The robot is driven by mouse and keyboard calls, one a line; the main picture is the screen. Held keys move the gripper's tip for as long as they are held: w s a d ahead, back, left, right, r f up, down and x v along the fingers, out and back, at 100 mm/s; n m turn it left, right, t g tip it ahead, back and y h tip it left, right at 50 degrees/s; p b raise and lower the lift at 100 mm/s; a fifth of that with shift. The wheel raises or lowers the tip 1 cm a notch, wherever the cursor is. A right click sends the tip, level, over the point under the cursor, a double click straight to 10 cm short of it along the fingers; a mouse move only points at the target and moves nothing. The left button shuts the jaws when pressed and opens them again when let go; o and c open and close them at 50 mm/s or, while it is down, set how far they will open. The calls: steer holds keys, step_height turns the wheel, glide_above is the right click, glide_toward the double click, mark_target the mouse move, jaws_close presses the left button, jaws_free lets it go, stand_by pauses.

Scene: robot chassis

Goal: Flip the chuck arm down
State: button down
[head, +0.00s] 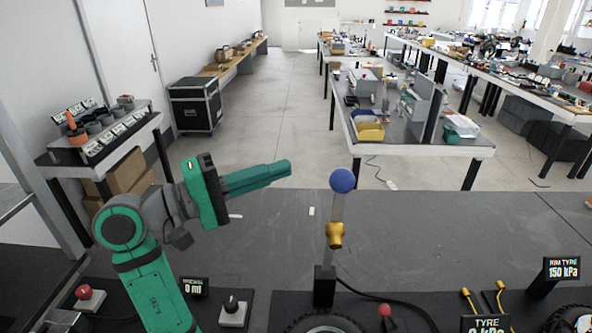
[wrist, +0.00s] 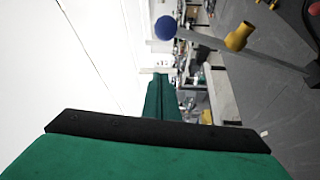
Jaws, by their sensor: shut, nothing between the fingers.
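The chuck arm is an upright grey bar (head: 337,212) with a blue ball (head: 343,180) at its top and a brass chuck (head: 335,235) lower down. It rises from a black block (head: 324,285) above a tyre (head: 322,322). My green gripper (head: 288,167) is shut and empty, pointing right, with its tips left of the blue ball and apart from it. In the wrist view, my gripper (wrist: 160,76) shows from behind, and the blue ball (wrist: 165,27) and brass chuck (wrist: 239,36) are above and right of it.
A red button (head: 83,292), a black knob (head: 232,304) and a red-topped control (head: 385,310) sit along the bench front. Gauges reading tyre and rim pressures (head: 561,270) stand at the right. The grey bench top (head: 440,225) is mostly clear.

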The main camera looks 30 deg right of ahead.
steer(key=s+d, duration=0.4)
steer(key=d, duration=0.3)
steer(key=shift+s+d, duration=0.15)
steer(key=shift+d, duration=0.15)
stand_by(0.3)
